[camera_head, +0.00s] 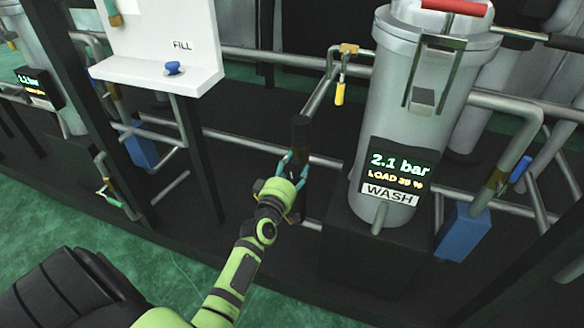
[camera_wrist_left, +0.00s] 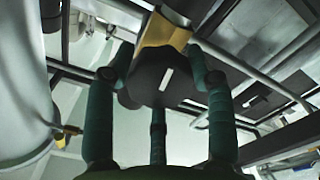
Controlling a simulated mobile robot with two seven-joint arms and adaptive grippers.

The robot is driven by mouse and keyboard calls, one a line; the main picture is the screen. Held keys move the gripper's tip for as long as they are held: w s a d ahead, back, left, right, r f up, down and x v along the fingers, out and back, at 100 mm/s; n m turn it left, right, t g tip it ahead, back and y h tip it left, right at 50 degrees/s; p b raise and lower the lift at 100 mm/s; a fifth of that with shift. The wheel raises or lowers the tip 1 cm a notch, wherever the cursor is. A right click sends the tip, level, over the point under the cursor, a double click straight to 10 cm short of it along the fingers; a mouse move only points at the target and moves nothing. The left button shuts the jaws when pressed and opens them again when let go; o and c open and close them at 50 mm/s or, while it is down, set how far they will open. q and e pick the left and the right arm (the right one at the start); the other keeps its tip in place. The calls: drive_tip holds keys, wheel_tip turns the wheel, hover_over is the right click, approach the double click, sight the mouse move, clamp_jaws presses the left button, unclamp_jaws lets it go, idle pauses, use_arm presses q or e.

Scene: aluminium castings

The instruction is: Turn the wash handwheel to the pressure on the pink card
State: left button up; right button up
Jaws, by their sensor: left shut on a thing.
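My left gripper (camera_head: 293,163) is at the dark upright pipe section left of the wash vessel (camera_head: 408,95). In the left wrist view its green fingers reach around a dark round handwheel (camera_wrist_left: 160,72) with a short white mark, and are shut on it. A yellow valve body (camera_wrist_left: 163,38) sits behind the wheel. In the head view the gripper mostly hides the wheel. The wash display (camera_head: 397,172) reads 2.1 bar, with a smaller load line and a WASH label below. I see no pink card in either view. My right gripper is not in view.
A white FILL panel (camera_head: 160,38) with a blue knob (camera_head: 173,68) on its ledge stands at upper left. Another display (camera_head: 37,87) is at far left. Pipes, a yellow-handled valve (camera_head: 340,92) and a blue block (camera_head: 462,232) surround the vessel. Green floor is open in front.

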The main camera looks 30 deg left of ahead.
use_arm(q)
drive_tip(key=o, duration=1.2)
drive_tip(key=shift+d+f, duration=0.35)
drive_tip(key=shift+f, duration=0.1)
drive_tip(key=shift+c, duration=0.2)
drive_tip(key=shift+a+r, duration=0.1)
drive_tip(key=shift+r, duration=0.1)
drive_tip(key=v, duration=1.2)
